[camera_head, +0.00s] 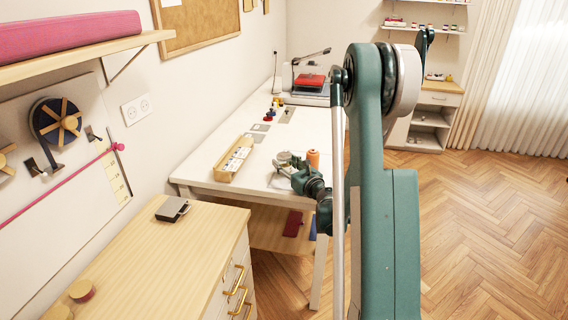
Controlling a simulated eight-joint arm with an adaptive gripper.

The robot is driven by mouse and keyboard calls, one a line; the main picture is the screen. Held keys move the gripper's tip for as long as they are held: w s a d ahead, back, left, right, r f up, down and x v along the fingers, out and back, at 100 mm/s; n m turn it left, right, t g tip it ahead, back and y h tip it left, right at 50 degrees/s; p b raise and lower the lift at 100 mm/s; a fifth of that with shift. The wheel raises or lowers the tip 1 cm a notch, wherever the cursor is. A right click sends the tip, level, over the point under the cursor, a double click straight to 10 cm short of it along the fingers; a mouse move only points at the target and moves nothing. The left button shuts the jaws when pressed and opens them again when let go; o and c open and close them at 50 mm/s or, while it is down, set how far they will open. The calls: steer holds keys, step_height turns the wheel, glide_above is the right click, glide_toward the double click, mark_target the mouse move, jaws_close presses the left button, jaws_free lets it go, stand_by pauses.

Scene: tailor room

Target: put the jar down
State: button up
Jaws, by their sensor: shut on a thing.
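My gripper (290,163) is at the end of my green arm, low over the near right part of the white table (212,163). It is shut on the jar. The jar is small in this view and mostly hidden by the fingers, so its outline and lid cannot be made out. I cannot tell whether the jar touches the tabletop. An orange thread spool (313,158) stands close to the right of the gripper.
A wooden tray (222,174) lies left of the gripper. Small coloured items (273,108) and a machine with a red top (309,81) are farther back. A wooden cabinet (150,265) is in front. Some white tabletop between tray and gripper is clear.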

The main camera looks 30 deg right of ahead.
mark_target(288, 168)
steer(key=shift+f+b, duration=0.4)
steer(key=shift+f, duration=0.1)
steer(key=shift+s+a+f+b, duration=0.15)
steer(key=shift+s+f+b, duration=0.1)
steer(key=shift+f+b, duration=0.3)
stand_by(0.6)
steer(key=o, duration=1)
steer(key=shift+o, duration=0.2)
steer(key=shift+s, duration=0.15)
steer(key=shift+s+r, duration=0.15)
steer(key=shift+s, duration=0.55)
steer(key=shift+s+r, duration=0.15)
steer(key=shift+s, duration=0.5)
steer(key=shift+w+r, duration=0.2)
steer(key=shift+r, duration=3.65)
steer(key=shift+r, duration=0.1)
